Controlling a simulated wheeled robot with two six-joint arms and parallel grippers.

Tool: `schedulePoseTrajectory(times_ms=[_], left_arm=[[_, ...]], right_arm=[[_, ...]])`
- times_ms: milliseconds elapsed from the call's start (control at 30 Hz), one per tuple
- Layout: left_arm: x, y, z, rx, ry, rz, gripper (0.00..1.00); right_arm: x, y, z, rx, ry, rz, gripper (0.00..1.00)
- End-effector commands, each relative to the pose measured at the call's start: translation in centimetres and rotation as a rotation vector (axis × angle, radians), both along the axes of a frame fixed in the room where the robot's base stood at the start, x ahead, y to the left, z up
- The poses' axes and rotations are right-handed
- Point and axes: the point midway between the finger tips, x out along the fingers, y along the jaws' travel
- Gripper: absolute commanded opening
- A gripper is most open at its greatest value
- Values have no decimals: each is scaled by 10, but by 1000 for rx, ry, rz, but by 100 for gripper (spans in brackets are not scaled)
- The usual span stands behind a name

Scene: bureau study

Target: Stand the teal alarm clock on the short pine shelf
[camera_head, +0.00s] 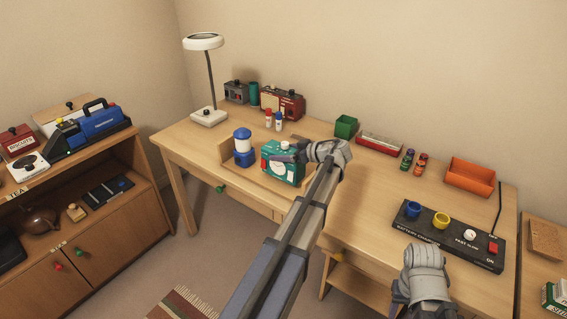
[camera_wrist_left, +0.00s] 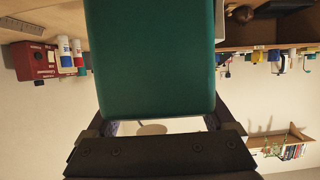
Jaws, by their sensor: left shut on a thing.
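The teal alarm clock (camera_head: 283,168) has a pale face and is at the front left of the desk, right of a blue-and-white lantern-like object (camera_head: 243,148). My left gripper (camera_head: 300,154) is shut on the clock from its right side. The clock's teal body also fills the upper middle of the left wrist view (camera_wrist_left: 150,60), between the fingers. A low light-wood piece with a raised end, likely the short pine shelf (camera_head: 226,152), lies under and behind the clock and lantern; I cannot tell whether the clock touches it. My right gripper (camera_head: 425,262) is over the desk's front right; its fingers are unclear.
A white lamp (camera_head: 208,116) stands at the back left. A black switch panel (camera_head: 450,240) lies near the right gripper.

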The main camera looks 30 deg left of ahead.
Motion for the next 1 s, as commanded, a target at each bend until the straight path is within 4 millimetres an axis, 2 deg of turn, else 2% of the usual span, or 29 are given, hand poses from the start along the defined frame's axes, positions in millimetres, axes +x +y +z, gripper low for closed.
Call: schedulePoseTrajectory(times_ms=[33,200,567,600,700,1000], left_arm=[[0,0,-12,1,0,0,0],[0,0,-29,1,0,0,0],[0,0,-29,1,0,0,0],[0,0,-29,0,0,0,91],[0,0,-29,0,0,0,100],[0,-3,-25,0,0,-1,100]], right_arm=[[0,0,-12,0,0,0,47],[0,0,-30,0,0,0,47],[0,0,-30,0,0,0,47],[0,0,-29,0,0,0,47],[0,0,-29,0,0,0,47],[0,0,-25,0,0,0,47]])
